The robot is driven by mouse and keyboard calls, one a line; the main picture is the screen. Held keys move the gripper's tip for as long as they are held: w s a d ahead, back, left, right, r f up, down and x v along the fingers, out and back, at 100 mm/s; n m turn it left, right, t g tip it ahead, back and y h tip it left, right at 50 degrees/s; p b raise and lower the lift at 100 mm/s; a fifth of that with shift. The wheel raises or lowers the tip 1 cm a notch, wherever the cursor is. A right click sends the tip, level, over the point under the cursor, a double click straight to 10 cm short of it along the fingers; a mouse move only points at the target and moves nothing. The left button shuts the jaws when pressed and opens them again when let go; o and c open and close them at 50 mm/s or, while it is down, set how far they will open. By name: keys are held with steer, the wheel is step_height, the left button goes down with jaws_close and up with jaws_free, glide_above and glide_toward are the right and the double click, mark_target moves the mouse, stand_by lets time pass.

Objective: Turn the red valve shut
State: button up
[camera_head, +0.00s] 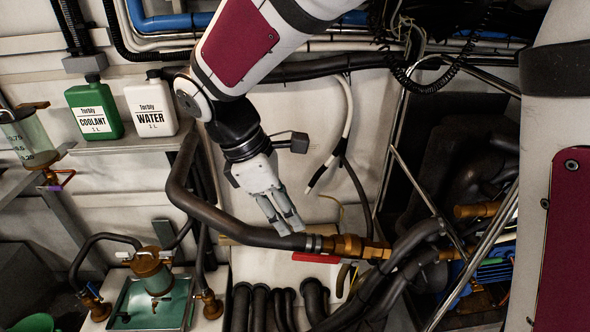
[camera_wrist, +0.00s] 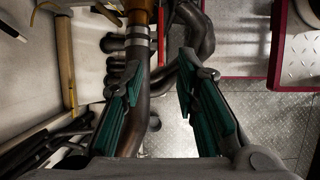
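The red valve lever (camera_head: 315,257) lies along the brass fitting (camera_head: 350,246) at the end of a thick black pipe (camera_head: 245,232), roughly in line with it. In the wrist view the red lever (camera_wrist: 161,35) shows as a thin strip beside the brass fitting (camera_wrist: 139,14), near the top. My gripper (camera_head: 283,227) hangs over the black pipe, left of the lever. In the wrist view my gripper (camera_wrist: 160,73) has its two teal-padded fingers apart, with nothing held between them. The left finger partly hides the black pipe. Whether a fingertip touches the pipe is unclear.
A shelf (camera_head: 125,144) holds a green coolant bottle (camera_head: 94,109) and a white water bottle (camera_head: 151,106). Dark hoses (camera_head: 400,262) and metal bars (camera_head: 470,258) crowd the right side. Another small red handle (camera_head: 66,178) is at the far left.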

mark_target(313, 255)
steer(key=b+x, duration=0.1)
steer(key=x, duration=1.3)
steer(key=shift+r, duration=0.1)
jaws_close()
